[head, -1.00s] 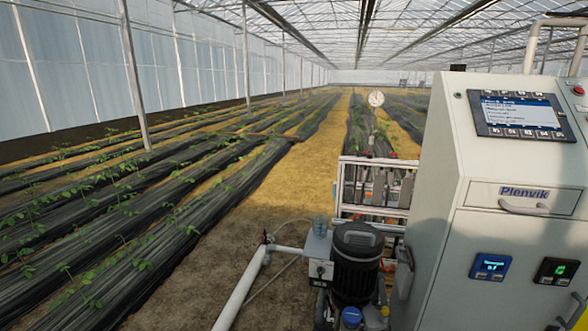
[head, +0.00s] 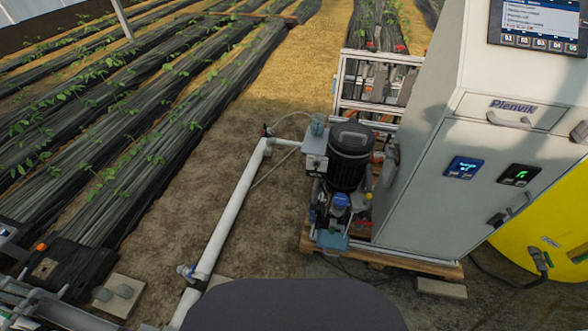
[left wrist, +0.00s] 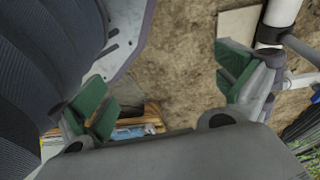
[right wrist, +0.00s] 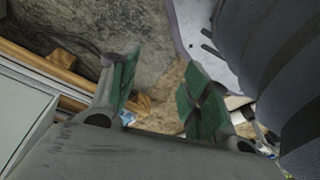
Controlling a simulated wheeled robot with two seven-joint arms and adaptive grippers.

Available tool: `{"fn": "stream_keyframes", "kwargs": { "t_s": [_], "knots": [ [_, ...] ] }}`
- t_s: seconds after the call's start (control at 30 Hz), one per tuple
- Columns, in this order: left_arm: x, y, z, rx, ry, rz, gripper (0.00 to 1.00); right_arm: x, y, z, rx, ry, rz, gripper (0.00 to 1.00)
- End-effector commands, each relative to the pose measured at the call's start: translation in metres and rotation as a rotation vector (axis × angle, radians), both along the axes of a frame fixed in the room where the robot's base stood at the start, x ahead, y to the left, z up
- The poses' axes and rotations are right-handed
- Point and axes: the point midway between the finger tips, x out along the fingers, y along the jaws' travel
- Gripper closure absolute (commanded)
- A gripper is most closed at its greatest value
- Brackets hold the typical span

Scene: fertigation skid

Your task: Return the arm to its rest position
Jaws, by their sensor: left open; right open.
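My left gripper (left wrist: 165,95) shows in the left wrist view with its green finger pads wide apart and nothing between them. Bare soil and part of the wooden pallet show behind it. My right gripper (right wrist: 160,98) shows in the right wrist view, also open and empty, above the ground near the pallet (right wrist: 45,65). Both grippers hang close to my own body. Neither gripper shows in the head view, and neither touches anything that I can see.
The grey Plenvik cabinet (head: 450,190) stands on a wooden pallet (head: 400,262) at right, with a dark pump (head: 349,160) beside it. A yellow tank (head: 548,225) is at far right. A white pipe (head: 232,210) runs along the soil. Bare ground (head: 262,235) lies between pipe and pallet.

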Motion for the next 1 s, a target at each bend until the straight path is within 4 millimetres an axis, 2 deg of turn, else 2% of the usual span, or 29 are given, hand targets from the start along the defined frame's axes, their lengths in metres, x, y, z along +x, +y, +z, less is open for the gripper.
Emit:
{"fn": "stream_keyframes", "kwargs": {
  "t_s": [0.03,0.53,1.0],
  "knots": [
    [-0.004,0.002,0.005,0.003,0.005,-0.001,0.00,-0.004,-0.002,0.005,-0.003,0.005,0.001,0.53],
    [-0.049,0.020,0.012,0.036,0.048,-0.008,0.00,-0.049,-0.020,0.012,-0.035,0.048,0.007,0.53],
    [-0.095,0.038,0.028,0.062,0.089,-0.017,0.00,-0.095,-0.038,0.028,-0.061,0.088,0.017,0.53]
  ]
}}
